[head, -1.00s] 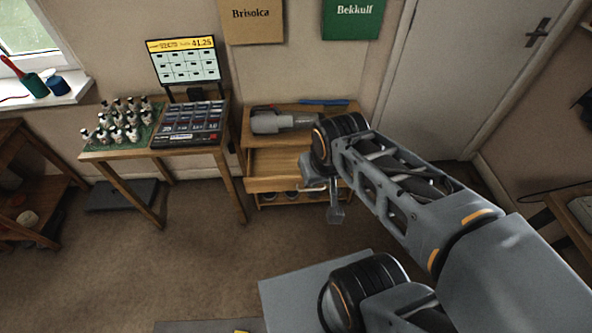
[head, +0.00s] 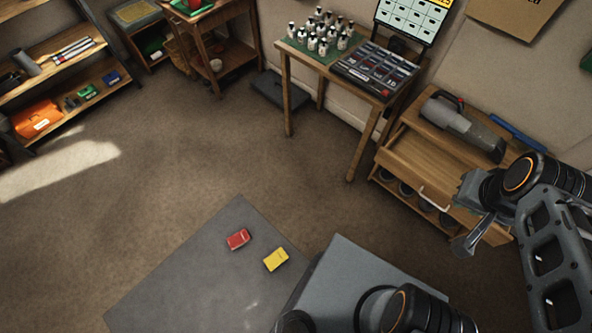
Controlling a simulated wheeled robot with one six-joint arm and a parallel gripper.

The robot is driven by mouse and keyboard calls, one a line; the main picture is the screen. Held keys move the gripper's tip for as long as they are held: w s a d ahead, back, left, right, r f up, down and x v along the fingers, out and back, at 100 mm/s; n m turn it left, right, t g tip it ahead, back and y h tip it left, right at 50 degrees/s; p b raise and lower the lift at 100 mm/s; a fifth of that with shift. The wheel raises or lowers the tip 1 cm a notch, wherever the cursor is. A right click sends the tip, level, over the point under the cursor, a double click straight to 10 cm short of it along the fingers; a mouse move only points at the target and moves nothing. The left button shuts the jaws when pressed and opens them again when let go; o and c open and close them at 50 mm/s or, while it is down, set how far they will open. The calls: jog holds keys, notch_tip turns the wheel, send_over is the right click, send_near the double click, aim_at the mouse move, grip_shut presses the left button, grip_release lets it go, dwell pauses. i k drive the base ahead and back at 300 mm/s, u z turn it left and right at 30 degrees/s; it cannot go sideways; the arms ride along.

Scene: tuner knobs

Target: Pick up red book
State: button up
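A small red book (head: 238,239) lies flat on the grey mat (head: 180,275) on the floor, in the lower middle of the head view. A yellow book-like block (head: 276,259) lies just to its right, apart from it. My gripper (head: 467,228) is at the right, in front of the wooden drawer cabinet and well away from the red book. Its fingers are partly seen at an angle, so whether they are open or shut is unclear. I see nothing held in it.
A wooden cabinet (head: 398,157) with an open drawer and a grey handheld vacuum (head: 462,128) on top stands at the right. A table with several bottles (head: 320,33) stands at the back. Shelves with an orange box (head: 37,118) are at the left. The carpet between is clear.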

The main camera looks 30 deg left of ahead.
aim_at(237, 239)
jog(key=u, duration=4.3)
jog(key=i, duration=2.8)
jog(key=u, duration=3.05)
jog(key=k, duration=0.7)
jog(key=u, duration=0.05)
